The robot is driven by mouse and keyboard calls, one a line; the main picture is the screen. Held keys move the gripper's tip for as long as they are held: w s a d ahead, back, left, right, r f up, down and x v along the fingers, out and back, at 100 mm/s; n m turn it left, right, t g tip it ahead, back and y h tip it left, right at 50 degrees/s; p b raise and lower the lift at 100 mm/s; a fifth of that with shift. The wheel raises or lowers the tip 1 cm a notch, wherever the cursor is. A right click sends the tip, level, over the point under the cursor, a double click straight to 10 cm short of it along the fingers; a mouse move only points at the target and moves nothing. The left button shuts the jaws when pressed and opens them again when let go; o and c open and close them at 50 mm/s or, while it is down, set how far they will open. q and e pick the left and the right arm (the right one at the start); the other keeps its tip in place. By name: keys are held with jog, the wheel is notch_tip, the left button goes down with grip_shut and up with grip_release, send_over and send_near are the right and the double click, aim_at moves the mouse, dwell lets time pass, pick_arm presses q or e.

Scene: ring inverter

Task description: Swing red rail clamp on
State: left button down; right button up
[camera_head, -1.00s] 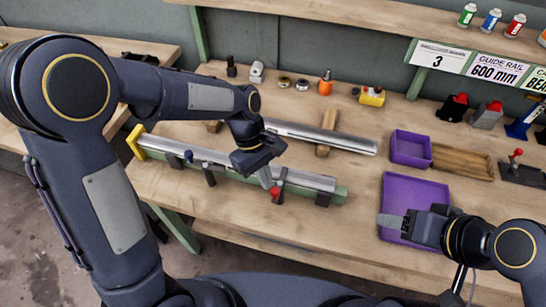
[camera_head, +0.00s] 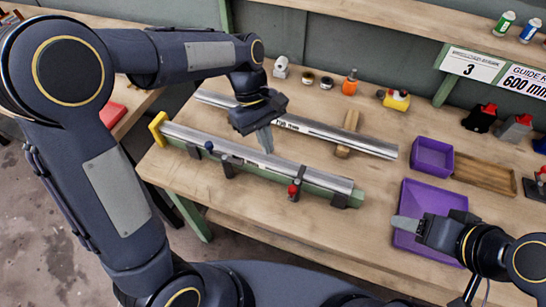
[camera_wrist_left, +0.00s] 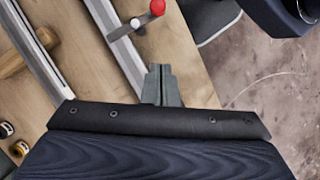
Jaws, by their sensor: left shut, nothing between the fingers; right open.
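The red rail clamp (camera_head: 293,190) has a red knob at the front side of the near silver rail (camera_head: 320,180), toward its right end. My left gripper (camera_head: 268,148) is shut and empty, above the near rail, left of and behind the red clamp. Its fingertips (camera_wrist_left: 160,75) point toward the clamp in the wrist view, apart from it. My right gripper (camera_head: 408,227) is open and empty over the purple tray (camera_head: 430,197).
The near rail lies on a green fixture (camera_head: 262,178) with a yellow end plate (camera_head: 158,129). A blue-knobbed clamp (camera_head: 209,146) is on its left part. A second rail (camera_head: 350,139) lies behind on a wooden block. A purple bin (camera_head: 432,157) stands at right.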

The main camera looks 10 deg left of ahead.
pick_arm(q)
jog(key=v, duration=0.2)
jog(key=shift+w+a+r, duration=0.25)
jog(key=shift+r, duration=0.05)
dwell(0.3)
jog(key=s+a+m+t, duration=0.4)
jog(key=s, duration=0.4)
jog(key=s+a+r+m+t, duration=0.1)
jog(key=s+a+m+t, duration=0.3)
jog(key=s, duration=0.5)
jog(key=shift+a+r+h, duration=0.2)
jog(key=shift+a+h, duration=0.2)
jog(key=shift+a, duration=0.3)
